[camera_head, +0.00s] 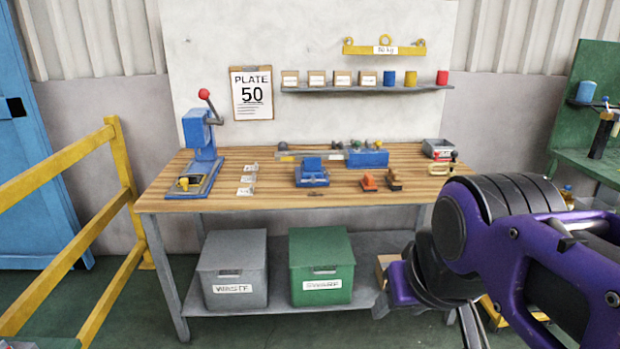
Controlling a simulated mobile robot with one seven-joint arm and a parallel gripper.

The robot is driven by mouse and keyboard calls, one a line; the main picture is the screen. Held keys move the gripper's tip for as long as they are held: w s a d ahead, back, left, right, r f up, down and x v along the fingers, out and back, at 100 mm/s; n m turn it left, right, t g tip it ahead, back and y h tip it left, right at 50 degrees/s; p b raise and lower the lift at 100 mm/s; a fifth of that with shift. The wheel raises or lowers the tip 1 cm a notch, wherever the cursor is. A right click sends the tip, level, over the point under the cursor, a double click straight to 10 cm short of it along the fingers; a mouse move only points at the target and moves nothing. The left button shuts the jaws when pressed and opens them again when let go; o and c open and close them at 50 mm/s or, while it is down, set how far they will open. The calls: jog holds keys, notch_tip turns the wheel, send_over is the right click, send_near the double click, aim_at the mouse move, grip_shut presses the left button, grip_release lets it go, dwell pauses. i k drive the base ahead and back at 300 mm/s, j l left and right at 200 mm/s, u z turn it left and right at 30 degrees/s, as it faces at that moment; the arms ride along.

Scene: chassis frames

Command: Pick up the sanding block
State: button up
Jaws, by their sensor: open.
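Two small items lie side by side on the wooden bench top, right of its middle: a low orange-red piece (368,183) and a brown block with a raised top (394,180). One of them may be the sanding block, but at this size I cannot tell which. My gripper (474,328) is only partly seen below my purple and black arm, at the lower right. It is open, in front of the bench and below its top, well apart from both items. Nothing shows between its fingers.
On the bench (240,207) stand a blue lever press (203,140), a blue vise-like tool (312,173), a blue block (367,158), a clamp (440,168) and a grey bin (438,148). A grey box (233,270) and a green box (321,265) sit below. A yellow rail (60,160) is left.

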aim_at(367, 183)
jog(key=i+l, duration=0.25)
jog(key=i, duration=0.25)
jog(key=i+l, duration=0.2)
jog(key=i, duration=0.35)
jog(key=i+l, duration=0.25)
jog(key=i, duration=0.25)
